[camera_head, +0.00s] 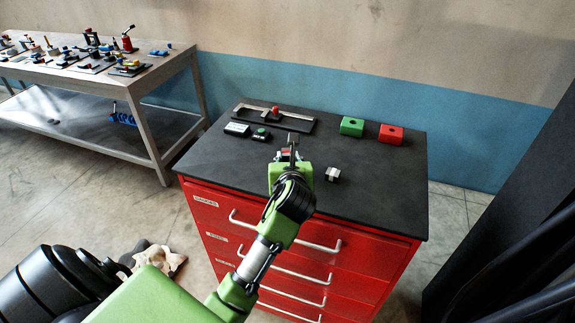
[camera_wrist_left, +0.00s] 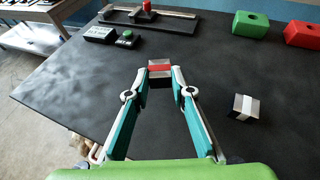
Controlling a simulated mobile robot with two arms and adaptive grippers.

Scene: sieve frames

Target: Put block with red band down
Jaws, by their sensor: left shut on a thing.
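The block with red band (camera_wrist_left: 160,67) is a small grey metal block with a red stripe, seen in the left wrist view between my left fingertips. My left gripper (camera_wrist_left: 160,82) is shut on it. In the head view my left gripper (camera_head: 287,153) is over the front middle of the dark cabinet top (camera_head: 390,190), and only a bit of red shows between its fingers. I cannot tell whether the block touches the top. A similar block with a white band (camera_head: 333,174) stands to the right; it also shows in the left wrist view (camera_wrist_left: 244,107). My right gripper is not in view.
A green box (camera_head: 352,126) and a red box (camera_head: 391,134), each with a hole, stand at the back right. A caliper-like frame (camera_head: 295,122), a white-labelled box (camera_head: 237,129) and a green-button box (camera_head: 261,134) lie at the back left. The top's left front is clear.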

